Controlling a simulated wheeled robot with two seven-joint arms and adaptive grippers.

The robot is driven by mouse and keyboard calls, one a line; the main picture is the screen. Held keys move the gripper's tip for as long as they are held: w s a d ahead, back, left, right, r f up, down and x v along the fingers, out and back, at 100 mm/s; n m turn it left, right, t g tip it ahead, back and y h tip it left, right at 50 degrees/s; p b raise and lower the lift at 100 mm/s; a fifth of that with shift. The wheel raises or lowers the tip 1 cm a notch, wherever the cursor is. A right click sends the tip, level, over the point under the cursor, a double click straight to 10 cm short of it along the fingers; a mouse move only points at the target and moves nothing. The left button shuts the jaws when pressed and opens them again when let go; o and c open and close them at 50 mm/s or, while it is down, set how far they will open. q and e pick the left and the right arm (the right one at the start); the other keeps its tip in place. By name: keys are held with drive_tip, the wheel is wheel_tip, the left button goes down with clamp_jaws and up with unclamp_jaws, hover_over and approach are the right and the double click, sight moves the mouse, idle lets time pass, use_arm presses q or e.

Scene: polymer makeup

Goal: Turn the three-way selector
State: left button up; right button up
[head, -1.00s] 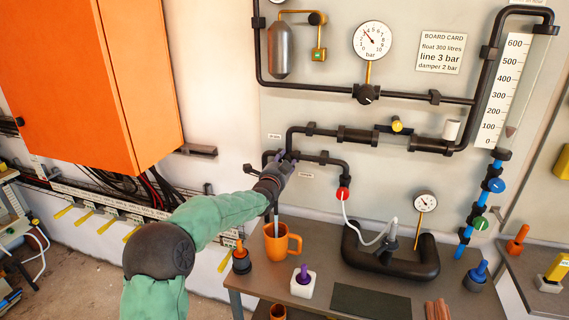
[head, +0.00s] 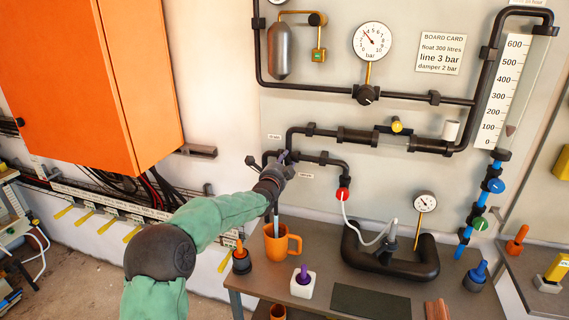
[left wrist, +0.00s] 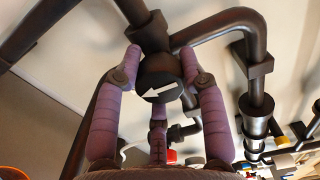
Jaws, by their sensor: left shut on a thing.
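In the head view my left gripper (head: 283,159) is at the pipe junction on the wall and hides the selector. My right gripper is not in view.
Small labels (head: 305,176) sit near the junction. A red valve (head: 342,195) is to its right. Below, a bench (head: 330,235) holds an orange mug (head: 278,244) close under my forearm, and a black pipe rig (head: 427,270). An orange cabinet (head: 70,70) stands at left.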

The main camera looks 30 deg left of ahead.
use_arm(q)
drive_tip(key=shift+f, duration=0.1)
drive_tip(key=o, duration=1.2)
drive_tip(key=shift+c, duration=0.2)
drive_tip(key=v, duration=1.2)
